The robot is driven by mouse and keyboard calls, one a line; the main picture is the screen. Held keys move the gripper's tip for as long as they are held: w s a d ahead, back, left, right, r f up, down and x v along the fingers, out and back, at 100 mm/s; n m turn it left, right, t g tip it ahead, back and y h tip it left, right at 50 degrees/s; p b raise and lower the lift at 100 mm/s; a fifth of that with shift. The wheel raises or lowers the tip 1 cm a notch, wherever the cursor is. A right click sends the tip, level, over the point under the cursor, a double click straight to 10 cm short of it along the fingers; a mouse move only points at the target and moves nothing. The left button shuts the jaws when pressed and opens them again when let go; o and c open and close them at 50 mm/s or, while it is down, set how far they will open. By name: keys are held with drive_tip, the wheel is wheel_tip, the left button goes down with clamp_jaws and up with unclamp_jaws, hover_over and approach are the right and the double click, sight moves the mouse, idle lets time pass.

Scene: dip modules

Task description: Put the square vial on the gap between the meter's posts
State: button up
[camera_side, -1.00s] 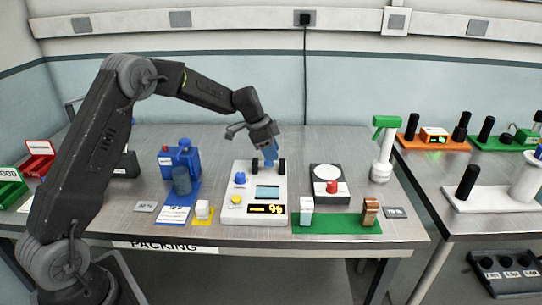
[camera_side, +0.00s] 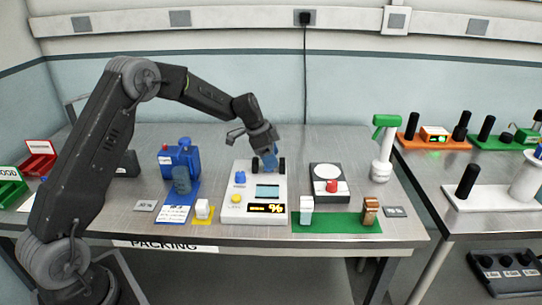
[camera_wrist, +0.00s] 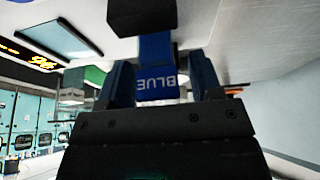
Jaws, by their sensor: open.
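The square vial, blue and marked BLUE in the wrist view (camera_wrist: 157,75), stands at the gap between the two black posts (camera_side: 282,165) at the back of the white meter (camera_side: 228,205). In the side view it is mostly hidden by my gripper (camera_side: 270,160). My gripper is open, with one finger on each side of the vial and small gaps showing in the wrist view (camera_wrist: 163,85). A dark post (camera_wrist: 140,15) shows close to the vial in the wrist view. Whether the vial's base rests on the meter is hidden.
Left of the meter are a blue device (camera_side: 181,160) and a white block on a yellow pad (camera_side: 203,222). To the right are a black-and-white unit with a red knob (camera_side: 332,186), a green mat (camera_side: 335,224) with clear and brown vials, and a green-topped white stand (camera_side: 382,165).

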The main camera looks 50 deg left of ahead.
sight(256, 160)
drive_tip(key=v, duration=1.2)
drive_tip(key=s+d+r+n+y, duration=0.1)
drive_tip(key=s+d+r+n, duration=0.1)
drive_tip(key=s+d+r, duration=0.4)
drive_tip(key=s+d+n+t+y, duration=0.1)
drive_tip(key=s+d+n, duration=0.2)
drive_tip(key=s, duration=1)
drive_tip(key=s+d+f+n+t+y, duration=0.1)
drive_tip(key=s+d+n, duration=0.3)
drive_tip(key=s, duration=0.9)
drive_tip(key=shift+d+f, duration=0.2)
drive_tip(key=shift+d, duration=1.05)
